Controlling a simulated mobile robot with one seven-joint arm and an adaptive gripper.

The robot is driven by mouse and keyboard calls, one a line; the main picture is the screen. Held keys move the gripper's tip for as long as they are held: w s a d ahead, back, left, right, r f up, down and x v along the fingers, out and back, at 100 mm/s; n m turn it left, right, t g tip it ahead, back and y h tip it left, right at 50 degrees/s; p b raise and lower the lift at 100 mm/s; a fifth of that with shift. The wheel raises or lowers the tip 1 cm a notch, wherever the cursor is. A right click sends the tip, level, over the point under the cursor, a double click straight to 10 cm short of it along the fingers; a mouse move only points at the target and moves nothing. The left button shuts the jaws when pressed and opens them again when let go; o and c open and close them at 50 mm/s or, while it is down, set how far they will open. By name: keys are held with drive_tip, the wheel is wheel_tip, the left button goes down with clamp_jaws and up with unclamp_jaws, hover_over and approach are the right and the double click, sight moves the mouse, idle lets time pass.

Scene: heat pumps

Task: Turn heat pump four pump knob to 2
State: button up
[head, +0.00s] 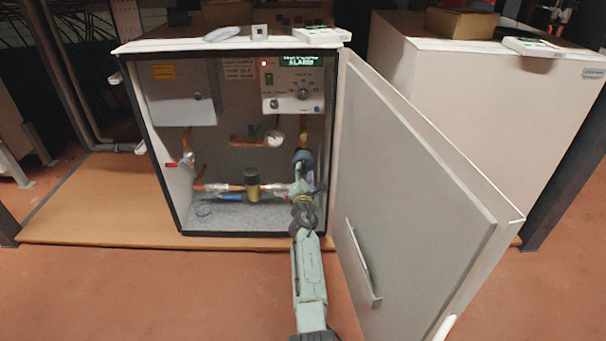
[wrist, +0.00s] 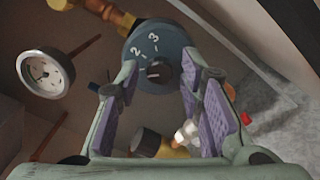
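The heat pump cabinet (head: 180,215) stands open in the head view. Its blue-grey round pump (head: 303,160) sits at the lower right inside, partly hidden by my gripper. In the wrist view the pump face (wrist: 170,45) shows the numbers 2 and 3. The small dark pump knob (wrist: 159,72) is at its middle, with a light mark on its left side. My gripper (wrist: 160,82) is open, its purple-padded fingers either side of the knob and apart from it. In the head view my gripper (head: 302,188) is inside the cabinet, just below the pump.
The open door (head: 420,190) stands close to the right of my arm. A control panel (head: 292,85) reads ALARM above. A gauge (head: 275,138), copper pipes and a brass fitting (head: 252,178) lie left of the pump. The floor in front is clear.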

clamp_jaws()
drive_tip(key=shift+m, duration=0.3)
drive_tip(key=m, duration=0.3)
drive_tip(key=shift+m+b, duration=0.3)
drive_tip(key=shift+b, duration=0.05)
drive_tip(key=shift+m, duration=2.3)
drive_tip(key=shift+o, duration=1.2)
unclamp_jaws()
